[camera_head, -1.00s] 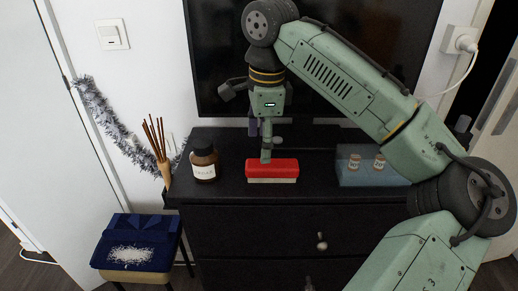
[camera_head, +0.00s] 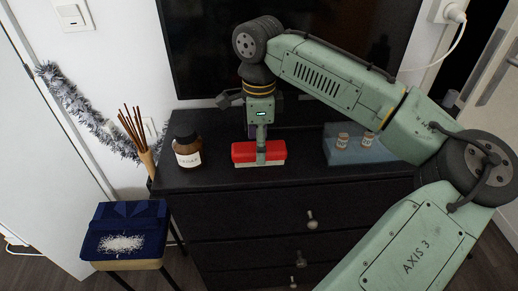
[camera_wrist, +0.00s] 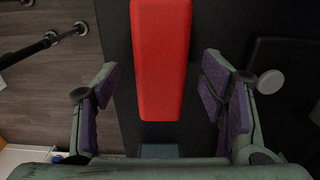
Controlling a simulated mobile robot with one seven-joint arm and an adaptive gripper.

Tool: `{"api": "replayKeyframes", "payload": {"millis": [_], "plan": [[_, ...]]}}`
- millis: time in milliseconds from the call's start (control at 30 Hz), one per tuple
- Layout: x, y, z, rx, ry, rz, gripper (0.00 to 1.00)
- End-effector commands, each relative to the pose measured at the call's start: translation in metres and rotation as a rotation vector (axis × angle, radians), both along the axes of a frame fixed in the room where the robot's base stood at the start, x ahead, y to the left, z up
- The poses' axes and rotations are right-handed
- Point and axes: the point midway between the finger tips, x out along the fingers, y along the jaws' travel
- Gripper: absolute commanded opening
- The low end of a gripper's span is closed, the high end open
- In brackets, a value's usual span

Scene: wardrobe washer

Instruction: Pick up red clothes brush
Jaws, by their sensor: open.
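The red clothes brush (camera_head: 242,152), with a red top and a pale lower part, lies on the black dresser (camera_head: 205,181). My gripper (camera_head: 259,148) is above the brush and points down. One finger overlaps the front of the brush near its middle. In the wrist view my gripper (camera_wrist: 160,88) is open, with its purple-padded fingers spread to the left and right of the brush (camera_wrist: 160,55). Gaps show between the brush and both fingers.
A brown labelled jar (camera_head: 187,152) and reed sticks (camera_head: 137,135) stand left of the brush. A blue-grey tray (camera_head: 373,156) with two small bottles is to the right. A dark screen (camera_head: 205,60) stands behind. A blue-topped stool (camera_head: 125,220) is at the lower left.

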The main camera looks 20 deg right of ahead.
Motion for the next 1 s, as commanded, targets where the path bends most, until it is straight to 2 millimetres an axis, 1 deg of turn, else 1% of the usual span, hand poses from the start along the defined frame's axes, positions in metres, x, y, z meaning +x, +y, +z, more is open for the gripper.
{"api": "replayKeyframes", "payload": {"millis": [100, 167, 400, 1000], "plan": [[0.0, 0.0, -0.014, 0.0, 0.0, -0.001, 0.65], [0.0, 0.0, -0.018, 0.0, 0.0, -0.001, 0.65], [0.0, 0.0, -0.02, 0.0, -0.002, -0.001, 0.65], [0.0, 0.0, -0.02, -0.001, -0.002, -0.001, 0.25]]}}
